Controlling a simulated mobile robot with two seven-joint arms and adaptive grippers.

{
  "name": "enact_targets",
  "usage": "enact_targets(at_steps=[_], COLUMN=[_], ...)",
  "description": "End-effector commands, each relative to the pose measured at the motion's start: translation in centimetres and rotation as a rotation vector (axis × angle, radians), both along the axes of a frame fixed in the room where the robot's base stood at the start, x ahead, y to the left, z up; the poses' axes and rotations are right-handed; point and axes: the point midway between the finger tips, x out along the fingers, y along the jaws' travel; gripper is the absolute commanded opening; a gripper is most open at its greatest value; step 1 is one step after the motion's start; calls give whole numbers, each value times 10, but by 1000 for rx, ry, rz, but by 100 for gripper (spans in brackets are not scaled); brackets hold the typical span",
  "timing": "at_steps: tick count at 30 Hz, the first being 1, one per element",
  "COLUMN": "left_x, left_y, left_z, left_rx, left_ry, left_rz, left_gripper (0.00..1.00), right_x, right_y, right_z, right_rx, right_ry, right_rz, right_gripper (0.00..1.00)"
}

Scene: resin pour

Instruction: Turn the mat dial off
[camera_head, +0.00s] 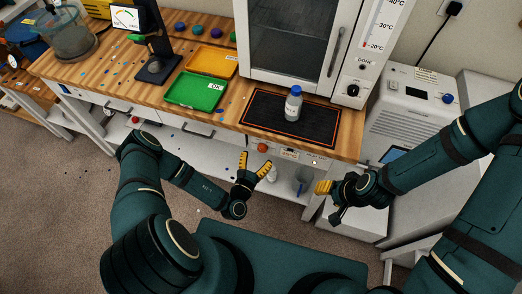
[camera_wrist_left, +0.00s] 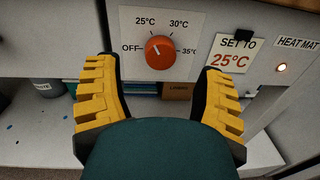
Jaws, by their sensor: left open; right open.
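The orange-red mat dial (camera_wrist_left: 159,52) sits on a white plate marked OFF, 25°C, 30°C and 35°C. Its pale pointer mark appears to lean up and left, towards 25°C. The dial also shows in the head view (camera_head: 262,147) on the bench front. My left gripper (camera_head: 256,165) is open and empty, facing the dial, with one finger to either side of it in the wrist view and no visible contact. The black heat mat (camera_head: 261,121) with an orange border lies on the bench above. My right gripper (camera_head: 324,198) is open and empty, right of the dial.
A "SET TO 25°C" card (camera_wrist_left: 230,55) and a glowing indicator light (camera_wrist_left: 281,67) are right of the dial. A blue-capped bottle (camera_head: 293,103) stands on the mat. A white oven (camera_head: 345,60) stands behind. A shelf (camera_head: 220,160) with small containers is below.

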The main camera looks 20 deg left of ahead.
Motion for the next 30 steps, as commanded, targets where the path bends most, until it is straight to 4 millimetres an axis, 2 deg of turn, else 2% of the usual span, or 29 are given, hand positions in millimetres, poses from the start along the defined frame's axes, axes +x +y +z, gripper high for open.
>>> enact_targets(at_steps=[3, 9, 20, 23, 24, 26, 27, 30], left_x=[19, 37, 41, 41, 41, 41, 41, 41], left_y=[-2, -4, -4, -4, -4, -4, -4, -4], left_z=[1, 0, 0, 0, 0, 0, 0, 1], left_rx=[2, 0, 0, 0, 0, 0, 0, 0], left_ry=[-2, -1, -1, -1, -1, -1, -1, -1], left_rz=[-1, -2, -1, -1, -1, -1, -1, 0], left_gripper=[69, 69, 69, 39, 25, 4, 0, 0], right_x=[0, 0, 0, 0, 0, 0, 0, 0], right_y=[0, 0, 0, 0, 0, 0, 0, 0], right_z=[-1, -1, -2, -2, -2, -2, -2, -2], right_rx=[0, 0, 0, 0, 0, 0, 0, 0], right_ry=[0, 0, 0, 0, 0, 0, 0, 0], right_rz=[0, 0, 0, 0, 0, 0, 0, 0], right_gripper=[50, 50, 50, 50, 50, 50, 50, 50])
